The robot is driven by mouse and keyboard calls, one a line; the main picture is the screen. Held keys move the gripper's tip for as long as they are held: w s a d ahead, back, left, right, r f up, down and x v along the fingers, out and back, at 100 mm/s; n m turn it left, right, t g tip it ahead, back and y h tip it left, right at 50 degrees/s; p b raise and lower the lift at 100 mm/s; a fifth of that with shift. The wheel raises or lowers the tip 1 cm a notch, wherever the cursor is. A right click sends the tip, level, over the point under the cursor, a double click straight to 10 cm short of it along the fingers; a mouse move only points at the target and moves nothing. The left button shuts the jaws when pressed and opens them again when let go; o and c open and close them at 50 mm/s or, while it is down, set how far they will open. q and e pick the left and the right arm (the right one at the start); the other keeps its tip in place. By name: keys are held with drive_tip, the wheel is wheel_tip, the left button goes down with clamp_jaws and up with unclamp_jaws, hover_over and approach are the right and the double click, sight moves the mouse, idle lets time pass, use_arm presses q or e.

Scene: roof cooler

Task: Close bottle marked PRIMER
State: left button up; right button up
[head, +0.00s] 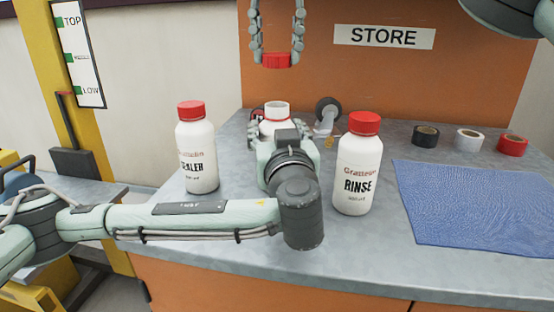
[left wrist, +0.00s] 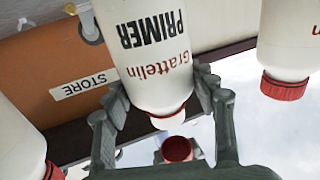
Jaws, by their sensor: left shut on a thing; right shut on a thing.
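The white PRIMER bottle (left wrist: 150,65) stands upright on the counter, its label readable in the left wrist view. Its neck (head: 277,108) is open and bare in the head view, with a red ring below it. My left gripper (head: 279,131) is shut around the bottle's body and hides most of it in the head view; its fingers flank the bottle in the left wrist view (left wrist: 161,88). My right gripper (head: 277,58) points down, shut on a red cap (head: 276,61). The cap is above the neck with a gap between them, and shows in the left wrist view (left wrist: 177,149).
A red-capped SEALER bottle (head: 197,155) stands left of my left gripper and a red-capped RINSE bottle (head: 357,168) close on its right. A tape dispenser (head: 328,112) is behind. Tape rolls (head: 468,139) and a blue cloth (head: 475,205) lie right on the grey counter (head: 375,238).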

drive_tip(key=shift+f, duration=2.45)
drive_tip(key=shift+f, duration=0.9)
drive_tip(key=shift+f, duration=0.6)
drive_tip(key=m, duration=2.2)
drive_tip(key=shift+m, duration=0.3)
